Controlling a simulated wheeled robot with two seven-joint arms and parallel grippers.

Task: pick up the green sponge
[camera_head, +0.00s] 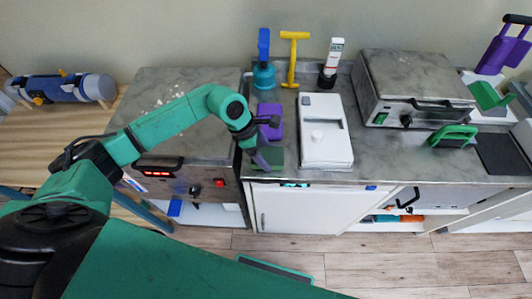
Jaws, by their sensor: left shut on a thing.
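My left arm comes in from the left and reaches over the counter. Its gripper (266,157) points down at the counter's front edge, left of the white device. It is shut on the green sponge (277,156), a small dark green block. The gripper's fingers partly hide the sponge. I cannot tell whether the sponge touches the counter or is just above it. My right gripper does not show.
A purple block (268,111) lies just behind the gripper. A white device (324,132) stands close on the right.

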